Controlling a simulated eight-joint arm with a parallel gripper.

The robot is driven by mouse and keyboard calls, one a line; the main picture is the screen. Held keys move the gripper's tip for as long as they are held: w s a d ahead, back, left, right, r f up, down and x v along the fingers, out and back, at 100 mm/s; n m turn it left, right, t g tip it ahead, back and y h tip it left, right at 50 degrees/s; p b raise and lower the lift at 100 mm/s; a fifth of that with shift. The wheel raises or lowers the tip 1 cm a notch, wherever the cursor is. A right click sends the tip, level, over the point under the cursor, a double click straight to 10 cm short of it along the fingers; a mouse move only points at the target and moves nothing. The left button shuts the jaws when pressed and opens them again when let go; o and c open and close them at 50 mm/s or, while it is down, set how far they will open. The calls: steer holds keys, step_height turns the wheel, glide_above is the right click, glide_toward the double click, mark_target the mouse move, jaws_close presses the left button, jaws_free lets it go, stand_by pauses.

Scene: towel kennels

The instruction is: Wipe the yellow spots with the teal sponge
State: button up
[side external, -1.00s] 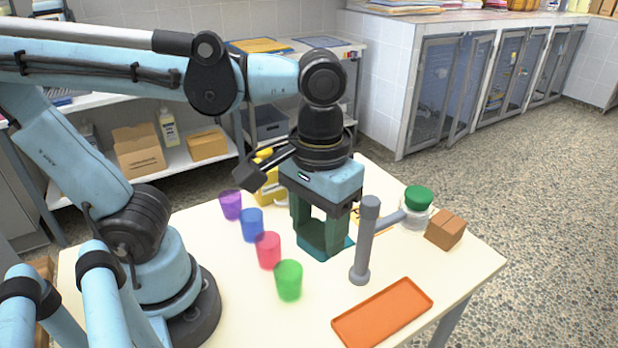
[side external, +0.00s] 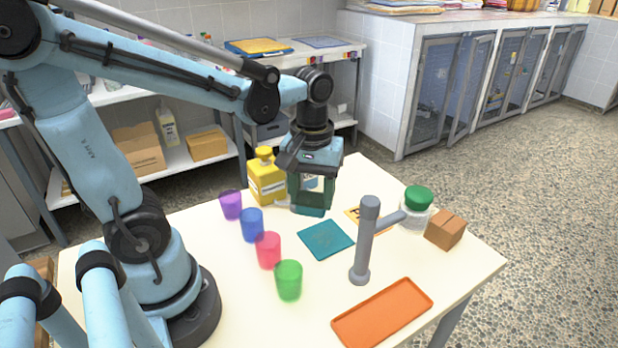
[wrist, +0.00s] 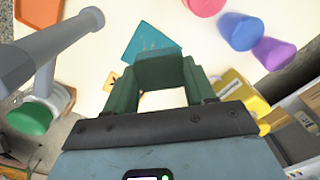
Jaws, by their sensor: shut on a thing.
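My gripper (side external: 311,196) is low over the back of the table, its dark green fingers shut on a teal block that looks like the teal sponge (side external: 308,210). In the wrist view the sponge (wrist: 162,72) spans the gap between the fingertips. I cannot tell whether its underside touches the table. A flat teal square (side external: 326,239) with faint markings lies on the table in front of my gripper; it also shows in the wrist view (wrist: 150,42). I cannot make out distinct yellow spots; the gripper hides part of the table.
A yellow bottle (side external: 266,178) stands close left of my gripper. Purple (side external: 231,204), blue (side external: 252,225), pink (side external: 268,250) and green (side external: 288,280) cups line the left. A grey post (side external: 364,245), green-lidded jar (side external: 415,210), brown box (side external: 446,230) and orange tray (side external: 382,314) are right.

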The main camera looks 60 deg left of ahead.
steer(key=shift+f, duration=4.45)
steer(key=shift+w+r, duration=0.15)
steer(key=shift+w, duration=0.2)
steer(key=shift+c, duration=0.4)
steer(key=shift+w+f, duration=0.2)
steer(key=shift+w, duration=2.85)
steer(key=shift+s, duration=3.5)
steer(key=shift+w+a, duration=0.15)
steer(key=shift+w, duration=2.9)
steer(key=shift+w+f, duration=0.1)
steer(key=shift+w, duration=0.4)
steer(key=shift+s, duration=3.1)
steer(key=shift+s+r, duration=0.2)
steer(key=shift+r, duration=0.4)
steer(key=shift+s+r, duration=0.2)
steer(key=shift+r, duration=3.3)
